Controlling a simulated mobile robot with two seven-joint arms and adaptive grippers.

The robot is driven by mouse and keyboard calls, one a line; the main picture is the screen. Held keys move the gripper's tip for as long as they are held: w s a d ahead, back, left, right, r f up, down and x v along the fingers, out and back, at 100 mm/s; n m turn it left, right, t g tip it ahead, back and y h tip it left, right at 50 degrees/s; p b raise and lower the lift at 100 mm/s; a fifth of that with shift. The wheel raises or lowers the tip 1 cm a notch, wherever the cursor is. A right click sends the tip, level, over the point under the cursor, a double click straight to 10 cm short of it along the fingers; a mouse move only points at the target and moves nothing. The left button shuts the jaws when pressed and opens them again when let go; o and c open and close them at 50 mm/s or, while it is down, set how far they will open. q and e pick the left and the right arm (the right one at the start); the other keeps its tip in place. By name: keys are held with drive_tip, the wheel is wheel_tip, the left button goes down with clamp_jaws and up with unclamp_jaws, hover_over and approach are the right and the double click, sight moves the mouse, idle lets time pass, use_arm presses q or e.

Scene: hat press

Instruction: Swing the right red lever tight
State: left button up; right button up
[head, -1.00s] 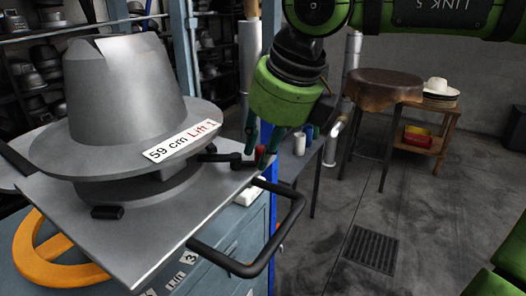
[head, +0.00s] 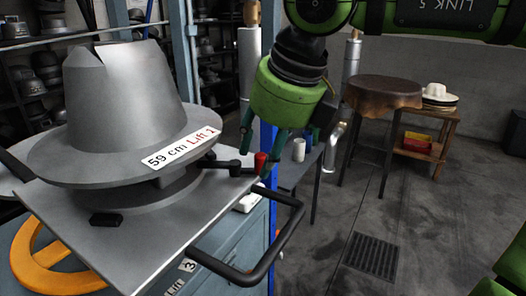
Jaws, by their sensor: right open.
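The right lever (head: 233,167) is a short black arm on the right edge of the grey press plate (head: 150,235), below the brim of the metal hat form. Its red knob (head: 260,163) stands upright at the lever's outer end. My right gripper (head: 256,160) points down over it, open, with one green finger to the left of the knob and one to the right. The knob shows between the fingertips; I cannot tell whether either finger touches it. My left gripper is not in view.
The metal hat form (head: 125,95) with its "59 cm Lift 1" label stands close left of the gripper. A black bar handle (head: 245,275) juts out below. An orange wheel (head: 30,270) is at lower left. Open floor lies to the right.

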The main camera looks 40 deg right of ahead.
drive_tip(key=v, duration=1.1)
drive_tip(key=shift+s, duration=0.1)
